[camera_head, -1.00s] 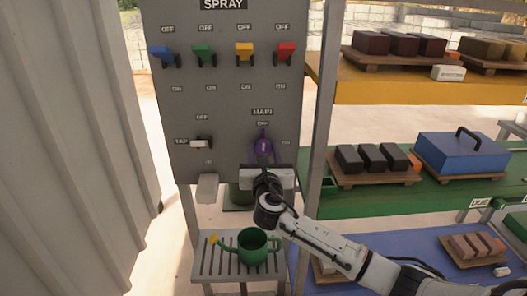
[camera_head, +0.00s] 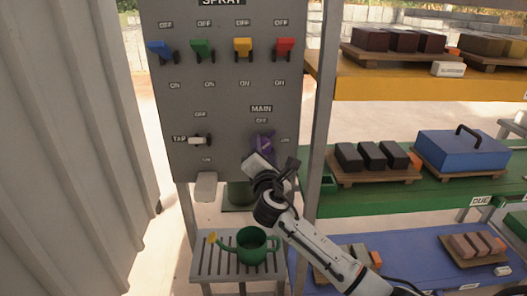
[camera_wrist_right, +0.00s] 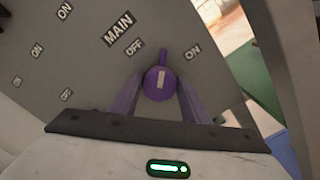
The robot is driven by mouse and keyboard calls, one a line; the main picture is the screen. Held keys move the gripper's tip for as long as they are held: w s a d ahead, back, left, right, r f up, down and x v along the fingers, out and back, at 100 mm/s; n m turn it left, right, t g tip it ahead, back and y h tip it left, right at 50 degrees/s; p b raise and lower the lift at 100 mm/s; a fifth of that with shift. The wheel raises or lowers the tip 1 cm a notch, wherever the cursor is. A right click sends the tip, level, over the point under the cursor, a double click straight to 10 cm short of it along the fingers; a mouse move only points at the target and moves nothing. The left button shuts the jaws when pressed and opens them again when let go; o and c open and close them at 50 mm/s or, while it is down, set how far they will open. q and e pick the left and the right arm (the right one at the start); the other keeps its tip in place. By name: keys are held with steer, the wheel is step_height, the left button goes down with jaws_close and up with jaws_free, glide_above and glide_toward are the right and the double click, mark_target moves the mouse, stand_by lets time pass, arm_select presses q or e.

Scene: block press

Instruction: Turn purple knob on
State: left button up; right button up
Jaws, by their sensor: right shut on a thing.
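The purple knob (camera_head: 264,143) is under the MAIN label on the grey panel (camera_head: 225,110). My right gripper (camera_head: 263,153) is at the knob from below, shut on it. In the right wrist view the purple knob (camera_wrist_right: 160,84) sits between the two fingers (camera_wrist_right: 158,98). Its pointer lies between the OFF label (camera_wrist_right: 134,47) and the ON label (camera_wrist_right: 193,50). In the head view the gripper is tilted, and it partly covers the knob. My left gripper is not in view.
Blue (camera_head: 160,49), green (camera_head: 203,49), yellow (camera_head: 243,46) and red (camera_head: 285,46) levers line the panel above. A white TAP handle (camera_head: 199,140) is at left. A green watering can (camera_head: 252,244) stands on the slatted stand below. Shelves with blocks and a blue box (camera_head: 462,153) are at right.

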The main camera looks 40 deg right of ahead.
steer(key=m, duration=0.1)
steer(key=m+b, duration=0.1)
steer(key=shift+f+m, duration=0.25)
steer(key=shift+m, duration=0.15)
steer(key=m+b, duration=0.1)
steer(key=m, duration=0.1)
steer(key=shift+m, duration=0.3)
steer(key=shift+m+b, duration=0.5)
steer(key=shift+m, duration=0.8)
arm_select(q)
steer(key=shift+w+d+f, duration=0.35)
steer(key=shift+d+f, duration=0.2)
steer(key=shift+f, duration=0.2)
arm_select(e)
steer(key=shift+m, duration=0.3)
steer(key=o, duration=1)
steer(key=shift+s, duration=0.1)
